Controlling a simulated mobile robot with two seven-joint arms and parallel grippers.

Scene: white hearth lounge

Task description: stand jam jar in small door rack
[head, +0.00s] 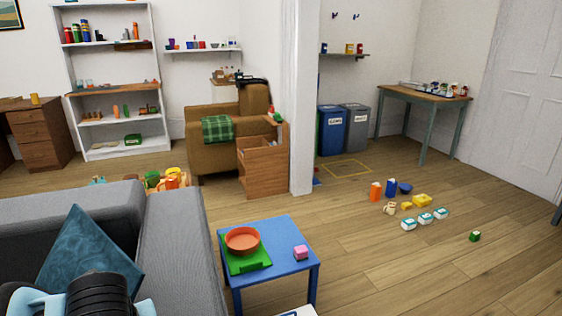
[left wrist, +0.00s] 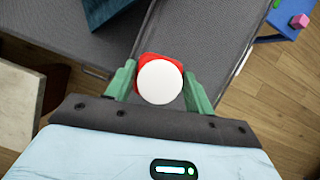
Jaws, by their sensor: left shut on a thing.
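In the left wrist view a jar with a round white lid and a red body (left wrist: 160,80) sits between the two green fingers of my left gripper (left wrist: 158,74). The gripper is shut on it, one finger on each side. The jar is seen from above, so its label and underside are hidden. Behind it lies the grey sofa. In the head view only dark and light blue parts of my arm show at the lower left; the jar is not visible there. I cannot make out a small door rack in either view. My right gripper is not in view.
The grey sofa (head: 170,221) fills the lower left, with a blue cushion (head: 88,255). A blue table (head: 285,232) carries an orange bowl (head: 243,239) and a pink block (head: 300,252). Several small items lie on the floor at right. A white pillar (head: 299,110) stands mid-room.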

